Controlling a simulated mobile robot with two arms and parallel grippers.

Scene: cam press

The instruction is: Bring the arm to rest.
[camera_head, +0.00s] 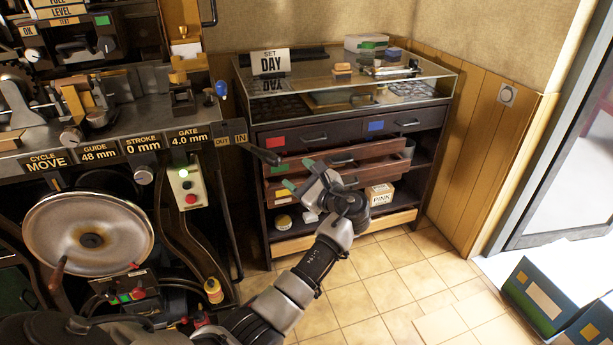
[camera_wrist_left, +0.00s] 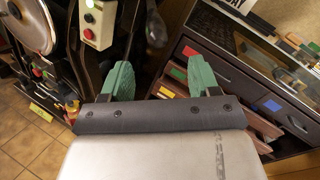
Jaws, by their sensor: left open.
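My left arm (camera_head: 295,290) reaches up from the bottom of the head view. My left gripper (camera_head: 298,173) is held in front of the dark drawer cabinet (camera_head: 262,225), its green fingertips pointing to the upper left. In the left wrist view the two green fingers (camera_wrist_left: 161,78) stand apart with nothing between them. The gripper is open and empty. I cannot tell whether it touches the cabinet. My right gripper is not in view.
The press (camera_head: 60,140) with its large metal wheel (camera_head: 88,235) stands to the left. A lever with a black handle (camera_head: 262,154) lies close to my left fingertips. Some drawers (camera_head: 345,160) stand partly out.

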